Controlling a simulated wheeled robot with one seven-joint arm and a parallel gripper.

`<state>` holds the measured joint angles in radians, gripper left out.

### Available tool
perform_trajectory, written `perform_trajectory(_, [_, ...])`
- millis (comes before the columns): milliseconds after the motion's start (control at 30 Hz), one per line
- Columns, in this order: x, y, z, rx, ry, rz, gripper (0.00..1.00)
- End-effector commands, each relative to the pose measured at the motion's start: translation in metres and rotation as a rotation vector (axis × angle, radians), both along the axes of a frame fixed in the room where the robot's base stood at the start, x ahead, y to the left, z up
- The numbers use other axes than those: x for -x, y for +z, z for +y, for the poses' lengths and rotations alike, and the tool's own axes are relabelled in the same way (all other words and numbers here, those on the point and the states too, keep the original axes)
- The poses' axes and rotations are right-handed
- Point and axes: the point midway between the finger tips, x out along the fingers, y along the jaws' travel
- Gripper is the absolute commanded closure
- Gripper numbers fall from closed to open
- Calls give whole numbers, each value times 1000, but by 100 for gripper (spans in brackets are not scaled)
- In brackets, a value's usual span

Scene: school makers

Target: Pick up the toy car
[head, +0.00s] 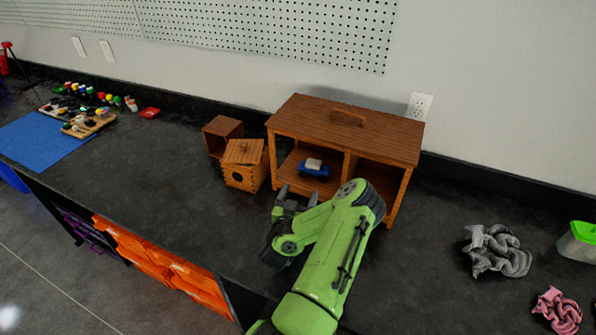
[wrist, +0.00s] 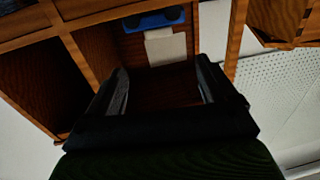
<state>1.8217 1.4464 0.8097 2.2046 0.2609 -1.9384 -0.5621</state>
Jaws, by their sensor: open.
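The toy car (head: 315,171) is blue. It sits in the left compartment of a wooden cabinet (head: 350,130). A small off-white block (head: 313,163) appears to rest on top of it. My gripper (head: 297,196) is open and empty, just in front of the left compartment and short of the car. Its two fingers (wrist: 163,88) show apart in the wrist view, with the compartment's wood between them.
The cabinet's middle divider and side posts flank the car closely. A small wooden box with a round hole (head: 243,170) stands left of the cabinet, beside an open wooden cube (head: 222,135). Grey cloth (head: 497,250) lies to the right. The counter's left middle is clear.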

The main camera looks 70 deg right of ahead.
Motion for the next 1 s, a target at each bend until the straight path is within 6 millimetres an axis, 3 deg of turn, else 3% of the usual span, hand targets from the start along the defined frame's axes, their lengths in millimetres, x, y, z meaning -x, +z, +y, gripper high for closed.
perform_trajectory(133, [2,0,-20,8,-9,0,15])
perform_trajectory(433, [0,-3,-92,7,-5,3,15])
perform_trajectory(800, [0,-6,-149,4,-5,0,15])
perform_trajectory(1000, [0,-3,-158,0,-2,-1,15])
